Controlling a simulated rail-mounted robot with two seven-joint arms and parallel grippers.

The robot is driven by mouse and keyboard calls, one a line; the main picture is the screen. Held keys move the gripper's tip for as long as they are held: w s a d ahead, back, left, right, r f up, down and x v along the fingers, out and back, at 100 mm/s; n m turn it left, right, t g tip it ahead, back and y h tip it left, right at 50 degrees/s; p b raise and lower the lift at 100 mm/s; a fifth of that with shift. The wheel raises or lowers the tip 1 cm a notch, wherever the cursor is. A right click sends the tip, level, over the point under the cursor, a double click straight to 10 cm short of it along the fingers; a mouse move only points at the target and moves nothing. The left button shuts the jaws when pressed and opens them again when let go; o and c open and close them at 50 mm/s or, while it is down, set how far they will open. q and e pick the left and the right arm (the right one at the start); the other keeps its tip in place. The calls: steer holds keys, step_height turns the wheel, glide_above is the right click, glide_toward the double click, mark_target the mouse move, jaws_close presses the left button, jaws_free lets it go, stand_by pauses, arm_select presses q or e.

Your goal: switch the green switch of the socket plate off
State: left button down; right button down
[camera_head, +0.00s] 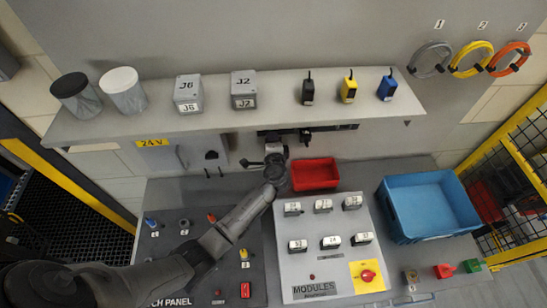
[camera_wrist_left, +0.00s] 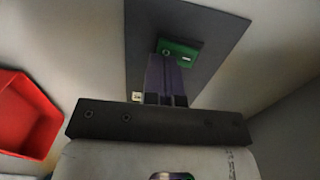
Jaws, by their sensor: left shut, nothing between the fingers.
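The green switch (camera_wrist_left: 185,50) shows in the left wrist view on a dark grey plate (camera_wrist_left: 215,35) fixed to a pale wall. A small light mark is on its right part. My left gripper (camera_wrist_left: 162,62) is shut and empty, with its fingertips over the lower left of the switch. I cannot tell whether they touch it. In the head view my left gripper (camera_head: 275,150) is at the back wall below the shelf. The switch is not distinguishable there. My right gripper is not in view.
A red bin (camera_head: 315,174) stands just right of my left gripper and shows in the left wrist view (camera_wrist_left: 25,112). The shelf (camera_head: 215,118) with boxes hangs above. A module panel (camera_head: 325,225) and a blue crate (camera_head: 432,237) lie in front and to the right.

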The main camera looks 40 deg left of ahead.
arm_select(q)
steer(key=f+b+v, duration=0.2)
steer(key=b+v, duration=0.1)
steer(key=v, duration=0.9)
steer(key=shift+s+f, duration=0.15)
steer(key=shift+f, duration=0.2)
